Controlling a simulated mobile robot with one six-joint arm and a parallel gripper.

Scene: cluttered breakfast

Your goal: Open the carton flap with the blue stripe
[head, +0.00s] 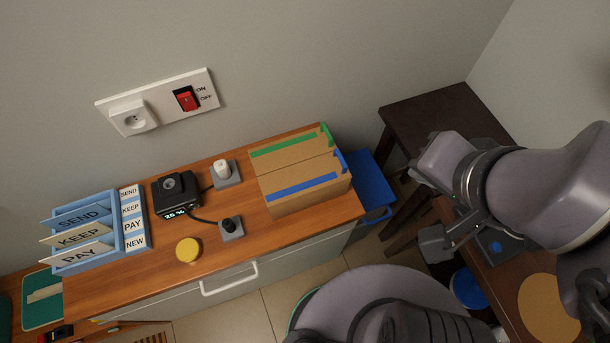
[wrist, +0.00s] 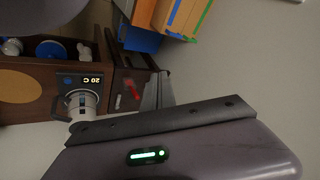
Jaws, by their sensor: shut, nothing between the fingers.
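The cardboard carton (head: 312,200) stands at the right end of the wooden cabinet top. Its two top flaps lie closed side by side. The flap with the blue stripe (head: 302,187) is the nearer one, with a blue tab at its right end. The flap with the green stripe (head: 283,145) is behind it. The carton also shows at the top of the wrist view (wrist: 185,17), partly cut off. My gripper (wrist: 160,88) is shut and empty. It is well to the right of the carton in the head view, apart from it.
A blue bin (head: 371,186) stands right of the cabinet, beside a dark stool (head: 440,108). A charger (head: 176,190), a yellow disc (head: 188,249), a letter rack (head: 85,236) and a wall switch (head: 187,98) are to the left. A device reading 20 C (wrist: 84,81) is near my gripper.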

